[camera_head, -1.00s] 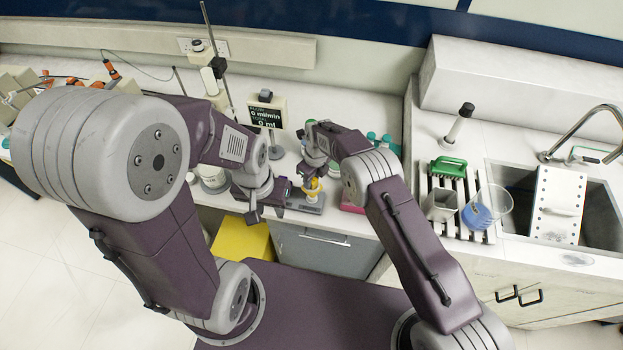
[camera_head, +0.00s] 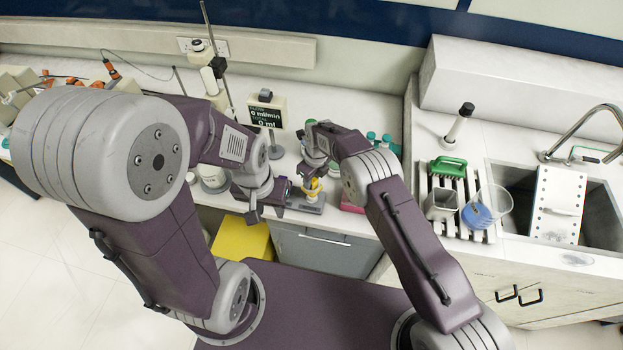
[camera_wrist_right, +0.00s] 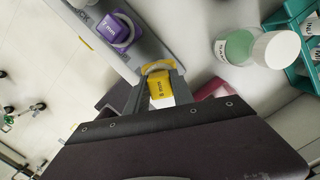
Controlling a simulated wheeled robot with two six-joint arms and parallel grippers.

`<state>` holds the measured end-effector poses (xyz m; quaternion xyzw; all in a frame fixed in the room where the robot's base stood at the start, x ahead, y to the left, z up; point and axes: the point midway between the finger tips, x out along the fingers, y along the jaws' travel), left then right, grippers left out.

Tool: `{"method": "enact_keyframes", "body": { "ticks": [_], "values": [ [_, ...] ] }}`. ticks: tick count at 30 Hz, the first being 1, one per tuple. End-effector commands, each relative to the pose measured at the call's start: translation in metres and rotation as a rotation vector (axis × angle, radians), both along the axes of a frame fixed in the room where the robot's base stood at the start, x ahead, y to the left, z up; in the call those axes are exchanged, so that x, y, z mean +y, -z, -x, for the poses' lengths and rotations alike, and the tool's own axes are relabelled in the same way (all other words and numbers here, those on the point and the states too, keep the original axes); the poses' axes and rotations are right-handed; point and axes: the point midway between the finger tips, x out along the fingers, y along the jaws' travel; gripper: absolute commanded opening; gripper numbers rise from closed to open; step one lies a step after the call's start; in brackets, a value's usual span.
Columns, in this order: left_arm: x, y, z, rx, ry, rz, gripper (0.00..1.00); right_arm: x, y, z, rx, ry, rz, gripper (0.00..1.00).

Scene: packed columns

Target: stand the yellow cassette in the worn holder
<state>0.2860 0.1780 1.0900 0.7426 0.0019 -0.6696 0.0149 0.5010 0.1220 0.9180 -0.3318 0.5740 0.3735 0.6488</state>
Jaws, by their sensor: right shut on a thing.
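The yellow cassette (camera_wrist_right: 160,90) is between the fingers of my right gripper (camera_wrist_right: 158,84) in the right wrist view, against the edge of a long grey rack (camera_wrist_right: 150,42). A yellow patch with a pale loop shows just above it; I cannot tell whether the cassette is seated. A purple cassette (camera_wrist_right: 115,28) with a loop handle stands on the rack. In the head view, the yellow cassette (camera_head: 312,187) is below my right gripper (camera_head: 314,174), over the grey rack (camera_head: 308,207). My left gripper (camera_head: 280,193) is beside the rack's left end; its jaws are unclear. I cannot identify the worn holder.
A green-capped bottle (camera_wrist_right: 248,46) and a teal tube rack (camera_wrist_right: 302,30) stand right of the grey rack. A pump display (camera_head: 266,110) is behind. A pink item (camera_head: 352,207) lies to the right. The sink and drying rack (camera_head: 461,205) are further right.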

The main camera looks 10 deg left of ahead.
Motion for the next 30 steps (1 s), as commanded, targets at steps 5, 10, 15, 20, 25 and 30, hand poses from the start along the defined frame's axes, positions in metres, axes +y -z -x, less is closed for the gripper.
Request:
{"method": "enact_keyframes", "body": {
  "ticks": [5, 10, 15, 20, 25, 30],
  "values": [
    [0.0, 0.0, 0.0, 0.0, 0.0, 0.0, 0.36, 0.0, 0.005, 0.0, 0.0, 0.0, 0.0, 0.0],
    [0.0, 0.0, 0.0, 0.0, 0.0, 0.0, 0.36, 0.0, 0.009, 0.0, 0.0, 0.0, 0.0, 0.0],
    [0.0, 0.0, 0.0, 0.0, 0.0, 0.0, 0.36, 0.0, 0.013, 0.0, 0.0, 0.0, 0.0, 0.0],
    [0.0, 0.0, 0.0, 0.0, 0.0, 0.0, 0.36, 0.0, 0.017, 0.0, -0.001, 0.0, -0.001, 0.0],
    [0.0, 0.0, 0.0, 0.0, 0.0, 0.0, 0.36, 0.0, 0.022, 0.0, 0.0, 0.0, 0.0, 0.0],
    [0.0, 0.0, 0.0, 0.0, 0.0, 0.0, 0.36, 0.0, 0.026, 0.0, 0.0, 0.0, 0.0, 0.0]
  ]
}}
